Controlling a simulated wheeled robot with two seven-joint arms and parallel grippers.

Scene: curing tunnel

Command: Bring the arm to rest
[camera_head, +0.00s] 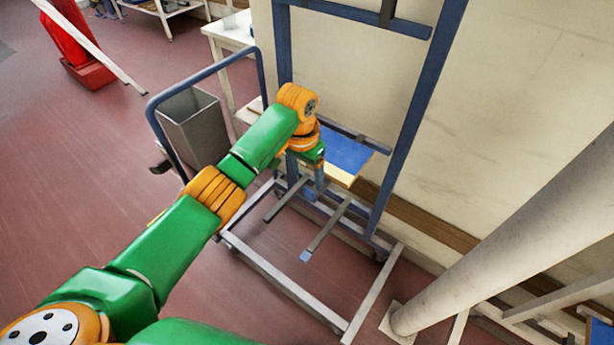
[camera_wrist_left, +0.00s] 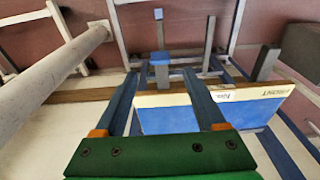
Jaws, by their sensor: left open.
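My left arm reaches from the lower left of the head view to a blue rack. My left gripper (camera_head: 306,182) points down there, beside a flat blue panel with a pale edge (camera_head: 349,152). In the left wrist view the fingers of my left gripper (camera_wrist_left: 160,76) are spread apart with nothing clamped between them. The blue panel (camera_wrist_left: 256,112) lies behind and to the right of the fingers, with a small printed label on its pale edge. I cannot tell whether a finger touches it. The panel appears to rest on the rack's arms, which are partly hidden. My right gripper is out of view.
The wheeled rack (camera_head: 416,105) has blue uprights and grey arms jutting out low down. A grey bin (camera_head: 195,125) stands by a blue-handled cart behind my arm. A thick pale pipe (camera_head: 510,235) slants at the right. Open red floor (camera_head: 75,170) lies left.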

